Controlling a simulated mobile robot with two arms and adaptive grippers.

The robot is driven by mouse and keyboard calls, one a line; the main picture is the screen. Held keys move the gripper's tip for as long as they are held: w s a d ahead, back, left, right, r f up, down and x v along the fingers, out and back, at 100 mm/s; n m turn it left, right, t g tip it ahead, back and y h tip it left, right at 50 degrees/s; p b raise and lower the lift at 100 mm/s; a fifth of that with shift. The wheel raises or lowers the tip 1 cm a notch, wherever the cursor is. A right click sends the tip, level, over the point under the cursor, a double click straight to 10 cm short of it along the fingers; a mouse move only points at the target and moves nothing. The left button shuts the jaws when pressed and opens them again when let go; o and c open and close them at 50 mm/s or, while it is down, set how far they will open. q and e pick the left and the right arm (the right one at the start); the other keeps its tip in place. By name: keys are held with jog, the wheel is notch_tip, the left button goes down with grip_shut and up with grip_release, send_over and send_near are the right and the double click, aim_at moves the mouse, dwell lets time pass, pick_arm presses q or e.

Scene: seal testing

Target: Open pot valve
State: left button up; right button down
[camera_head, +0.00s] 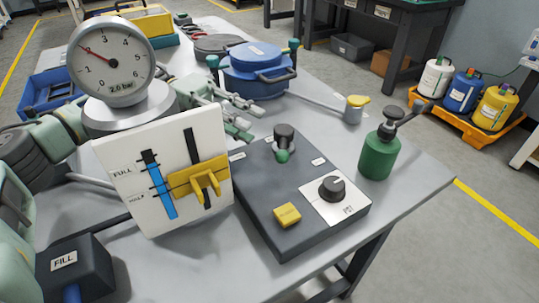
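A black knob (331,187) sits on a white plate with a small label, perhaps "POT", on the right of a dark grey control box (265,215). A blue lidded pot (258,62) with a grey front handle and green-tipped side fittings stands farther back. A rod runs from near the pot to a yellow-topped fitting (357,103). My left gripper (246,117) is in front of the pot and behind the box, apart from the knob. Its fingers look spread with nothing between them. The gauge and white panel hide part of its arm. My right gripper is not in view.
The box also carries a green-based black knob (283,140) and a yellow button (287,214). A pressure gauge (112,62) and white slider panel (165,175) stand left. A green bottle (380,150) stands right, near the table edge. A FILL box (75,265) is front left.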

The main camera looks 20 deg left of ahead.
aim_at(283, 147)
pick_arm(q)
jog(key=shift+d, duration=0.2)
jog(key=x, duration=0.7)
jog(key=shift+d, duration=0.2)
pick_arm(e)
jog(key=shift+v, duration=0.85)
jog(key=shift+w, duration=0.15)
pick_arm(q)
jog(key=shift+s+f, duration=0.1)
jog(key=c, duration=0.7)
grip_shut()
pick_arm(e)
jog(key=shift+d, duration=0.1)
pick_arm(q)
jog(key=shift+f, duration=0.15)
